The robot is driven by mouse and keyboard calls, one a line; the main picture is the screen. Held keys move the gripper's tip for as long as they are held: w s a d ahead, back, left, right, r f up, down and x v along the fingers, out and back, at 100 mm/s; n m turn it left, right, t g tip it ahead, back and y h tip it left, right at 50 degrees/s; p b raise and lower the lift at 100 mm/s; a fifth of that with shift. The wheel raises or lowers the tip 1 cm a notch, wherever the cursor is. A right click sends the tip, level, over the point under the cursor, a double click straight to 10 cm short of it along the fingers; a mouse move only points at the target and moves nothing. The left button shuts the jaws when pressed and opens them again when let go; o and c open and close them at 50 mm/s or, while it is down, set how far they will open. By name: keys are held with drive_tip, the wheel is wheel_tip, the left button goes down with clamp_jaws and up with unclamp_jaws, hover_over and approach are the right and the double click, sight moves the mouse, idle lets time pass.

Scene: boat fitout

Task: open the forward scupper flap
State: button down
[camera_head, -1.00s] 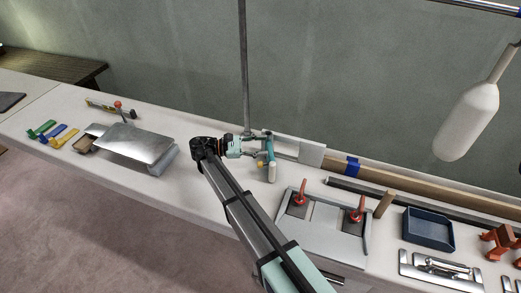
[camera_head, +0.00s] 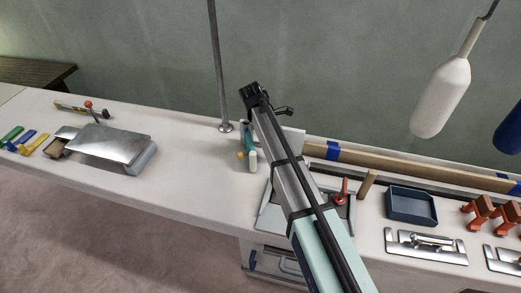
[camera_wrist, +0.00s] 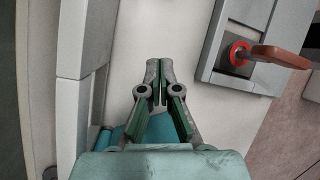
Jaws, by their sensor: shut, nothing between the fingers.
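A grey panel (camera_head: 268,217) on the bench carries red-handled levers. One red lever (camera_head: 342,190) shows in the head view, and my arm hides the other. In the wrist view, the panel edge (camera_wrist: 211,72) and one red lever (camera_wrist: 281,57) lie to the right of my gripper. My gripper (camera_wrist: 155,70) is shut and empty, above bare white bench and apart from the lever. In the head view my arm hides most of it. I cannot tell which part is the forward scupper flap.
A teal and white object (camera_head: 250,150) stands left of my arm, near a metal pole (camera_head: 220,80). A wooden peg (camera_head: 367,184) and a blue tray (camera_head: 411,205) are right of the panel.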

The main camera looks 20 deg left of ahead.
wheel_tip(320, 180, up, 7)
drive_tip(key=w+n+g+y+b, duration=0.1)
drive_tip(key=w+n+g+y, duration=0.1)
drive_tip(key=y, duration=0.7)
drive_tip(key=x, duration=0.3)
drive_tip(key=p+x, duration=0.1)
drive_tip(key=x, duration=0.4)
drive_tip(key=shift+s+d+f+p, duration=0.2)
drive_tip(key=shift+s+f+p, duration=0.15)
drive_tip(key=shift+p, duration=0.05)
drive_tip(key=a, duration=0.1)
drive_tip(key=s, duration=0.1)
drive_tip(key=a+p, duration=0.1)
drive_tip(key=shift+s+a+f, duration=0.3)
drive_tip(key=shift+a+f, duration=0.05)
drive_tip(key=shift+s+a, duration=0.25)
drive_tip(key=shift+a, duration=0.25)
drive_tip(key=shift+f, duration=0.1)
